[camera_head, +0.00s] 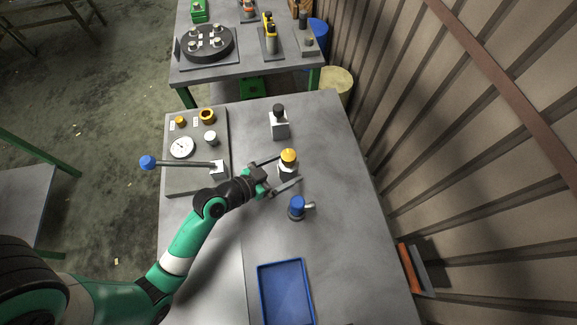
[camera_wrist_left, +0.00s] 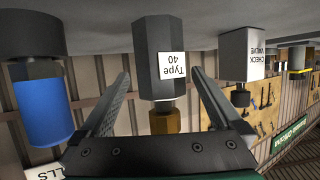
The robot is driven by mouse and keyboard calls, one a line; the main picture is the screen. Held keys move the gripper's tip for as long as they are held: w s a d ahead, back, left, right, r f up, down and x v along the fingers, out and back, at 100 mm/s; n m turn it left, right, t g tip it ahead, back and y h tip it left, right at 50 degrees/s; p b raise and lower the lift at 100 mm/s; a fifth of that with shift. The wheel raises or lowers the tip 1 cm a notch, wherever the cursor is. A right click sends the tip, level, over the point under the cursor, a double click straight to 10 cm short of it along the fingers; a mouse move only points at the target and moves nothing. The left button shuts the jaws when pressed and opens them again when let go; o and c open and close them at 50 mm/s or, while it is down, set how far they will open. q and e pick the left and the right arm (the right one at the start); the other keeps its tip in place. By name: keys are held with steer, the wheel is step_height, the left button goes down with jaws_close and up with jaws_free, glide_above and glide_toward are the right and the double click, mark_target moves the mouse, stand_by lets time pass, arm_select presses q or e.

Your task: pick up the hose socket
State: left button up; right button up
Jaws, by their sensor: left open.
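A grey hexagonal part with a yellow-brass top (camera_head: 288,156) stands upright on the table; I take it for the hose socket, though no label says so. In the left wrist view, which is upside down, this part (camera_wrist_left: 159,50) has a "Type 40" label. My left gripper (camera_head: 288,170) is open, its fingers on either side of the part. In the left wrist view the fingers (camera_wrist_left: 160,75) show gaps to the part on both sides. The right gripper is not in view.
A block labelled "CHECK VALVE" (camera_wrist_left: 247,55) stands behind, also in the head view (camera_head: 279,124). A gauge panel (camera_head: 180,183) with a blue-knobbed lever lies left. A blue tray (camera_head: 260,292) lies near the front.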

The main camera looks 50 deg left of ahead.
mark_target(296, 163)
arm_select(q)
steer(key=x, duration=0.2)
steer(key=b+x, duration=0.1)
steer(key=x, duration=0.2)
steer(key=shift+f+b, duration=0.3)
jaws_close()
steer(key=shift+r, duration=0.15)
